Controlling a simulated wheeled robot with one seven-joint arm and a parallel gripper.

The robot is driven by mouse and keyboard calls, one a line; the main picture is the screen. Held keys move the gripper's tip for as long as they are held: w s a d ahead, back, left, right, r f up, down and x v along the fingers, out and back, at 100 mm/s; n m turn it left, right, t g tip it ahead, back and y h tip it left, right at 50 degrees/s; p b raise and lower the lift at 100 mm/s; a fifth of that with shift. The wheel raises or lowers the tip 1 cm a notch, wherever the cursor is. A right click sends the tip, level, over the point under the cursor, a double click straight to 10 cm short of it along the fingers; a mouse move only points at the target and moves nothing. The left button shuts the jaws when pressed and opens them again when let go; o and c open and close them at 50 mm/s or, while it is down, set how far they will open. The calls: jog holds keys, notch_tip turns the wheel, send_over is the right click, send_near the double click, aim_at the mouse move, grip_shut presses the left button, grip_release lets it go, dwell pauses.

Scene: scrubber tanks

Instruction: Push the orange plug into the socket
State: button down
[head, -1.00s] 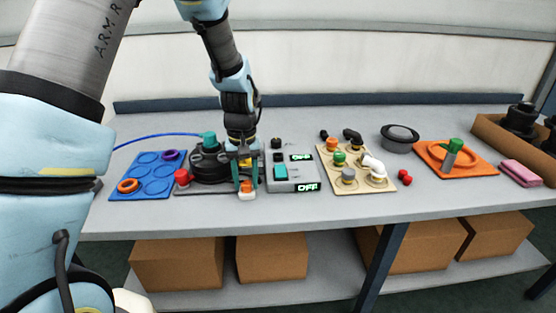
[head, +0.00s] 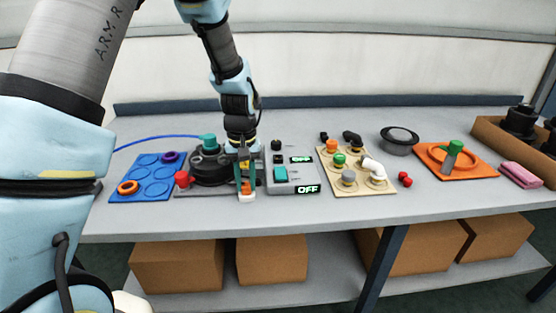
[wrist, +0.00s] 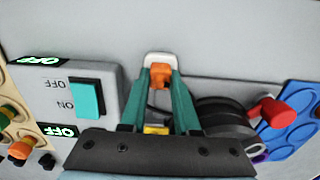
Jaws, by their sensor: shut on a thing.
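The orange plug (head: 246,188) is between the teal fingertips of my gripper (head: 246,186), near the front edge of the table. In the wrist view the fingers (wrist: 160,84) are shut on the orange plug (wrist: 160,72). A small white block (head: 247,198) is directly at the plug's lower end; it also shows in the wrist view (wrist: 158,58). I cannot tell whether this white block is the socket or how deep the plug sits in it. A yellow patch (wrist: 156,130) shows between the finger bases.
A grey switch box (head: 293,175) with a teal rocker and OFF displays stands close on the right. A black round tank fitting (head: 210,167) with a red knob (head: 183,177) is close on the left, beside a blue tray (head: 140,185). A beige fittings board (head: 350,187) stands farther right.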

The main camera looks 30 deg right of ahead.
notch_tip(320, 180, up, 10)
jog(key=p, duration=0.7)
jog(key=shift+p, duration=0.3)
jog(key=w+d+p, duration=0.1)
jog(key=w+d, duration=0.2)
jog(key=d, duration=0.3)
jog(key=w+d+p, duration=0.1)
jog(key=w+d, duration=0.2)
jog(key=d, duration=0.4)
jog(key=shift+w+d, duration=0.3)
jog(key=shift+f+b, duration=1.05)
jog(key=shift+f, duration=1.2)
jog(key=shift+f, duration=0.1)
